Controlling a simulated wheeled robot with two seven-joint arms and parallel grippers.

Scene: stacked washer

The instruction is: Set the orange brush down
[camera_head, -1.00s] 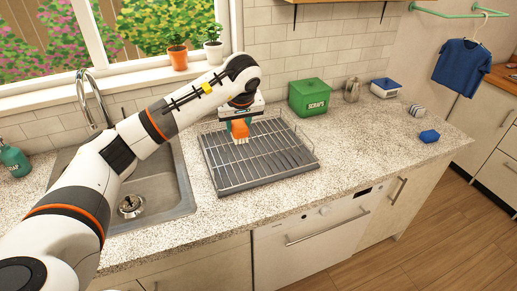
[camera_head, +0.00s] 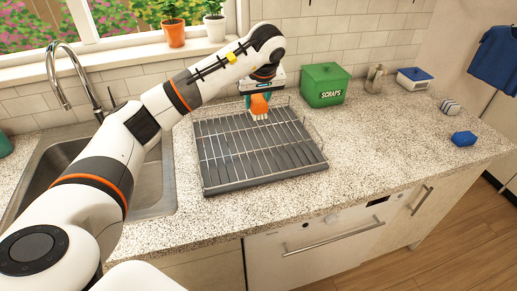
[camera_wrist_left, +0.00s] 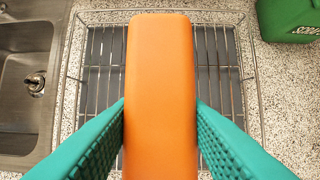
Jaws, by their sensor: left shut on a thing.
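The orange brush (camera_head: 259,103) is in my left gripper (camera_head: 259,99), over the back part of the dish rack. Its pale bristles point down in the head view. In the left wrist view the orange brush (camera_wrist_left: 160,90) fills the middle, with a teal finger pressed on each side. My left gripper (camera_wrist_left: 160,135) is shut on it. The dish rack (camera_head: 220,165) is a wire rack on a dark grey tray, empty below the brush. I cannot tell whether the bristles touch the wires. My right gripper is not in view.
The sink (camera_head: 150,190) lies left of the rack, with a tall faucet (camera_head: 80,75). A green scraps bin (camera_head: 325,86) stands behind right of the rack. A blue sponge (camera_head: 464,138) and a striped item (camera_head: 449,106) lie farther right. The counter right of the rack (camera_head: 385,140) is clear.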

